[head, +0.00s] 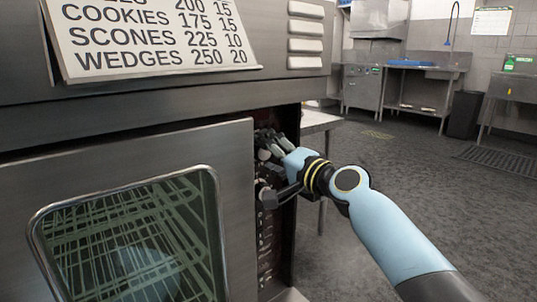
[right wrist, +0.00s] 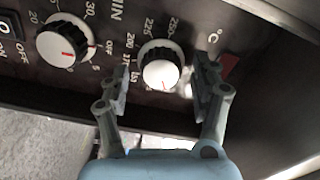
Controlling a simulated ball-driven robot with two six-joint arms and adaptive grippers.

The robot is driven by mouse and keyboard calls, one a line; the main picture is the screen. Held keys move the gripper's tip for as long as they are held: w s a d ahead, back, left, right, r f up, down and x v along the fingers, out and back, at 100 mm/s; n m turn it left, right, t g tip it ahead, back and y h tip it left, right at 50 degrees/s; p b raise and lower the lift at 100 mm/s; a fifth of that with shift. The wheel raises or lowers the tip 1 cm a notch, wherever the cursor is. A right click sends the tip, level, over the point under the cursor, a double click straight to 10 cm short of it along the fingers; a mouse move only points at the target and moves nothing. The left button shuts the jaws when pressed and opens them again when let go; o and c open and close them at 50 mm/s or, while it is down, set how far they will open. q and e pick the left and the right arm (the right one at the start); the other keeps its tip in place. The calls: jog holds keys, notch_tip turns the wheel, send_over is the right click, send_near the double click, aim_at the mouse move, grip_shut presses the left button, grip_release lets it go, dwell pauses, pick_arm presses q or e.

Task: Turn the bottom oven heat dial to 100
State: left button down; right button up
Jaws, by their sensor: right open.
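The oven heat dial (right wrist: 160,72) is a round white knob with a dark rim and a red mark, on a dark panel. In the right wrist view, numbers such as 200 and 225 and a °C sign show around it. My right gripper (right wrist: 163,88) is open, with one finger on each side of the dial. I cannot tell whether the fingers touch it. In the head view, my right gripper (head: 269,146) reaches into the control panel (head: 265,236) beside the oven door (head: 235,150) and hides the dial. My left gripper is not in view.
A timer dial (right wrist: 62,42) marked MIN sits left of the heat dial, with a switch (right wrist: 8,28) beyond it. A baking chart (head: 150,38) stands above the oven. A side table (head: 318,122) is behind my right arm. Open floor (head: 400,190) lies to the right.

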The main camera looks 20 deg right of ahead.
jog(key=shift+s, duration=0.1)
jog(key=v, duration=1.1)
jog(key=shift+s+d, duration=0.15)
jog(key=shift+s, duration=0.25)
